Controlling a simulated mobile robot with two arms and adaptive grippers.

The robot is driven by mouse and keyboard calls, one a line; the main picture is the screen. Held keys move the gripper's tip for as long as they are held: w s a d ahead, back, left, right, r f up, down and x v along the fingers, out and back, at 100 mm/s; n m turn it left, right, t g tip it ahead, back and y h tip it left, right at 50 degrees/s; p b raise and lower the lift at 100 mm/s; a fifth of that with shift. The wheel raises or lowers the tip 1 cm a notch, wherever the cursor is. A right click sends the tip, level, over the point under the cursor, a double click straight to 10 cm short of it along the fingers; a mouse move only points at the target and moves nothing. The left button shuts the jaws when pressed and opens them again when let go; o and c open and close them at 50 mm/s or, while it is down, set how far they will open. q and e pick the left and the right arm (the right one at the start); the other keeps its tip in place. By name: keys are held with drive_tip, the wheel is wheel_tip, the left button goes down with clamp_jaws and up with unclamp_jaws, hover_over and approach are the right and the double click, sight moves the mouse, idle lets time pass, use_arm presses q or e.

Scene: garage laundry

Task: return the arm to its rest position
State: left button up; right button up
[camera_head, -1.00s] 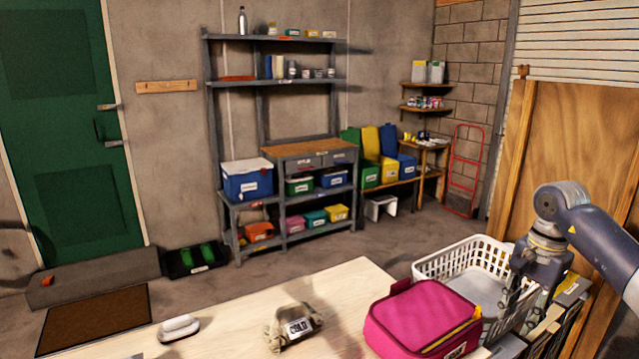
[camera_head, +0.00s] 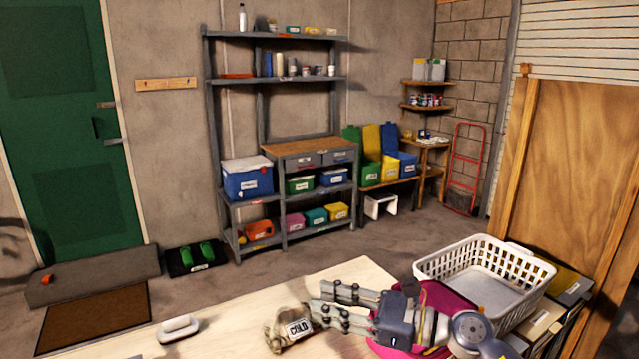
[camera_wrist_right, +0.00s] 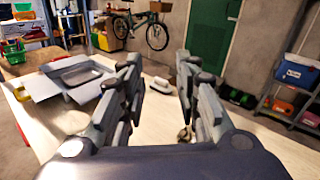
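My right gripper (camera_head: 328,305) reaches in from the lower right of the head view, low over the table. Its two fingers are spread apart with nothing between them. It also shows open in the right wrist view (camera_wrist_right: 160,85). It covers much of the pink bag (camera_head: 438,296). Its fingertips are beside the tan item labelled "COLD" (camera_head: 297,328) in the head view; I cannot tell if they touch it. My left gripper is not in view.
A white laundry basket (camera_head: 537,272) stands right of the pink bag. A small white object (camera_head: 178,329) lies on the table (camera_head: 237,318). The right wrist view shows an open grey box (camera_wrist_right: 75,75) on the table. Shelves (camera_head: 345,183) stand behind.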

drive_tip(key=d+r+m+t+h, duration=0.1)
drive_tip(key=d+m+t+h, duration=0.2)
drive_tip(key=m+t, duration=0.5)
drive_tip(key=d+r+m+t+h, duration=0.2)
drive_tip(key=d+m+t+h, duration=0.15)
drive_tip(key=m, duration=0.95)
drive_tip(key=d+f+m+t+h, duration=0.1)
drive_tip(key=d+f+m+h, duration=0.55)
drive_tip(key=m, duration=0.45)
drive_tip(key=s+d+f+m+g+h, duration=0.25)
drive_tip(key=s+f+m, duration=0.2)
drive_tip(key=f, duration=0.25)
drive_tip(key=s+d+f+m+g+h, duration=0.2)
drive_tip(key=s+d+f+m+g, duration=0.15)
drive_tip(key=f+m, duration=0.2)
drive_tip(key=s+f+m+g+y, duration=0.1)
drive_tip(key=s+f+m+g, duration=0.4)
drive_tip(key=s, duration=0.7)
drive_tip(key=s+f+m+g, duration=0.2)
drive_tip(key=s+f+g, duration=0.3)
drive_tip(key=s+f, duration=0.8)
drive_tip(key=f, duration=2.1)
drive_tip(key=s+d+f+g, duration=0.2)
drive_tip(key=s+f, duration=1.3)
drive_tip(key=s, duration=0.2)
drive_tip(key=shift+d+f, duration=0.2)
drive_tip(key=shift+f, duration=0.1)
